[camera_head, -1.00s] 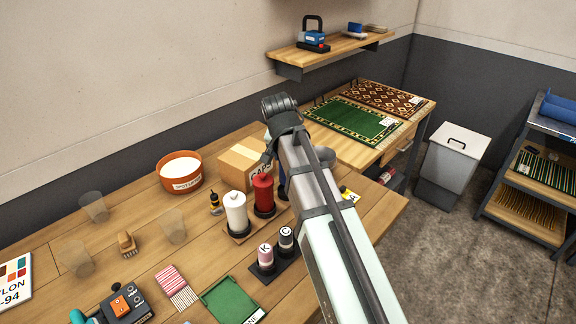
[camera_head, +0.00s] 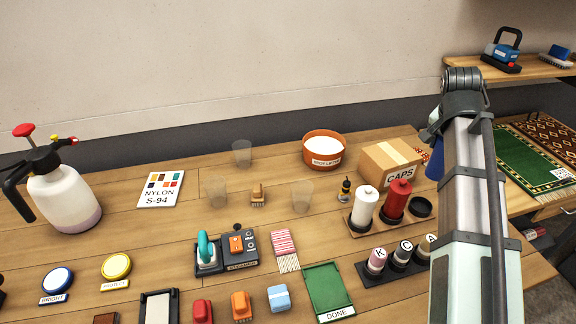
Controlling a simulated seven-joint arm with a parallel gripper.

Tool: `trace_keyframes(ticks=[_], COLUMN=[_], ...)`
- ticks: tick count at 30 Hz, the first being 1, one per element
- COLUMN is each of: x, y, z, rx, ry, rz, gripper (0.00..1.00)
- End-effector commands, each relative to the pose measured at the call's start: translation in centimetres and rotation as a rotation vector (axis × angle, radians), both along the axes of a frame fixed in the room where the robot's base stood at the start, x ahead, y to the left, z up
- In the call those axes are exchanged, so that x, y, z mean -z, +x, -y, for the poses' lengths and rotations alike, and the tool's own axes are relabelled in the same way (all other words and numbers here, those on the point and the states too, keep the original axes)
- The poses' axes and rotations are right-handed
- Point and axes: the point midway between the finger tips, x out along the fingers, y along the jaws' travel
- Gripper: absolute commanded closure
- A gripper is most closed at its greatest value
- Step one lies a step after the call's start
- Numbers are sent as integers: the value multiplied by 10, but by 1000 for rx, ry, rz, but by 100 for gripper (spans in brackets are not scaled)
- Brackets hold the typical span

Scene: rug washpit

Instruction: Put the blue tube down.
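A blue tube (camera_head: 434,158) hangs upright at my gripper (camera_head: 433,137), just left of my forearm and above the table's right part. My forearm hides part of the tube, and the fingertips barely show. The tube appears to be held clear of the table. Below it, a wooden stand (camera_head: 362,229) bears a white tube (camera_head: 365,206) and a red tube (camera_head: 397,200), both upright. The round black holder (camera_head: 420,207) at the stand's right end is empty.
A CAPS box (camera_head: 390,165) stands behind the stand, and a rack of labelled small spools (camera_head: 377,261) in front. An orange bowl (camera_head: 324,151) and clear cups (camera_head: 302,197) stand to the left. A green DONE tray (camera_head: 327,287) lies in front.

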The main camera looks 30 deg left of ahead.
Motion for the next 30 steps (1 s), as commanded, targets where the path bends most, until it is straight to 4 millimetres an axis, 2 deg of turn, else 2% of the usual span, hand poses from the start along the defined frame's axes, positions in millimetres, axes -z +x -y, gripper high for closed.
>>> trace_keyframes(ticks=[4,8,17,23,30], x=[-15,-15,-17,-19,-20], y=[1,5,17,27,30], z=[0,-14,-62,-122,-216], rx=[0,-2,-3,-6,-6], ry=[0,0,2,4,4], rz=[3,-1,-6,-10,-13], gripper=[100,100,100,100,100])
